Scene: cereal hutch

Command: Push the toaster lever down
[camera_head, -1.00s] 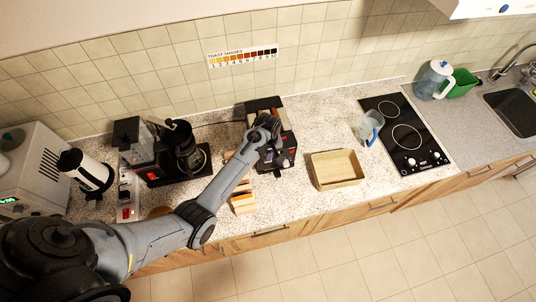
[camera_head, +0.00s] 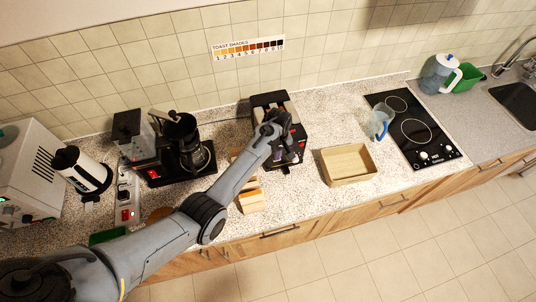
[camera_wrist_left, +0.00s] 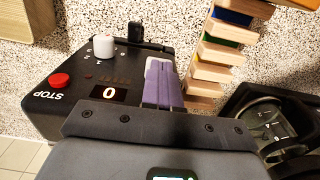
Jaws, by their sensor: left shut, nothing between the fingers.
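The black toaster (camera_head: 259,101) stands against the back wall in the head view, its slots on top. My left arm covers part of its front. In the left wrist view the toaster's front panel (camera_wrist_left: 60,103) shows a red STOP button (camera_wrist_left: 59,80), a display reading 0 and a white knob (camera_wrist_left: 103,46). A black protruding piece (camera_wrist_left: 135,32) beyond the knob may be the lever; I cannot tell surely. My left gripper (camera_head: 284,156) is shut and empty at the toaster's front; its purple fingers (camera_wrist_left: 161,82) show beside the panel. Contact is unclear. My right gripper is out of view.
A wooden rack with coloured pieces (camera_wrist_left: 213,68) stands close beside the toaster, also in the head view (camera_head: 251,200). A coffee maker (camera_head: 183,145) is left. A wooden tray (camera_head: 348,164) is right, with a pitcher (camera_head: 379,123) and cooktop (camera_head: 421,133) beyond. Counter between toaster and tray is clear.

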